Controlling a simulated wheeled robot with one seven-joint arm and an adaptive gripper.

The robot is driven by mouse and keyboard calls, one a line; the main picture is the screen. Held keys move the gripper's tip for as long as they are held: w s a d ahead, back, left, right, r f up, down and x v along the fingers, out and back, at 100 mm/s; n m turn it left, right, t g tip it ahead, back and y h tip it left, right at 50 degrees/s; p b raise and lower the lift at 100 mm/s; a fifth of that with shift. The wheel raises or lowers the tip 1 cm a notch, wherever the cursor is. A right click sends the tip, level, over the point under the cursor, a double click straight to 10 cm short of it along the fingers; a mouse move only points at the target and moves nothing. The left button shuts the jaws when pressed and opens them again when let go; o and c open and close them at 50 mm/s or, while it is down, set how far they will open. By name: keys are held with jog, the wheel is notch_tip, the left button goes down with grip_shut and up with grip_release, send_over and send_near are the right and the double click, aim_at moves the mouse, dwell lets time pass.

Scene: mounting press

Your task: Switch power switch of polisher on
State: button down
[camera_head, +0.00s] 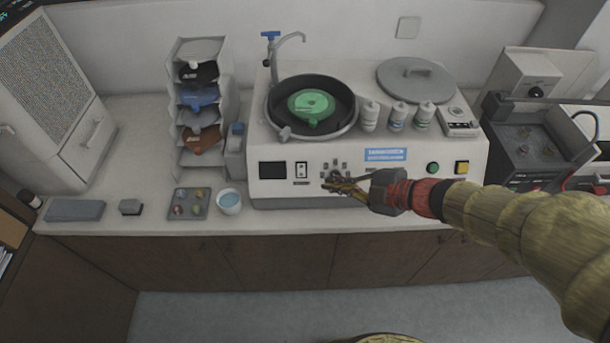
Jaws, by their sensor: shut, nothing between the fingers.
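The polisher (272,193) is a white bench machine in the middle of the counter. Its round dark basin (345,125) holds a green disc (312,104). On its front panel, a small rocker switch (301,170) in a white plate sits right of a dark display (272,170); its position is too small to tell. A green button (432,168) and a yellow button (461,167) are at the panel's right. My gripper (328,183) is shut and empty in front of the panel, just right of and slightly below the rocker switch. It partly covers a knob; contact cannot be told.
A shelf rack (183,150) of coloured discs stands left of the polisher. A sample tray (178,214) and a bowl of blue liquid (229,201) sit at the counter's front. Bottles (370,117) stand on the polisher. A dark machine (535,150) is at right.

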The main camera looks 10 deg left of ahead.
jog(key=b, duration=0.5)
send_near(290, 175)
jog(key=a, duration=0.3)
jog(key=shift+w+f, duration=0.5)
jog(key=shift+w+a+f, duration=0.1)
jog(key=shift+w+f, duration=0.05)
jog(key=shift+f, duration=0.3)
jog(key=shift+r, duration=0.2)
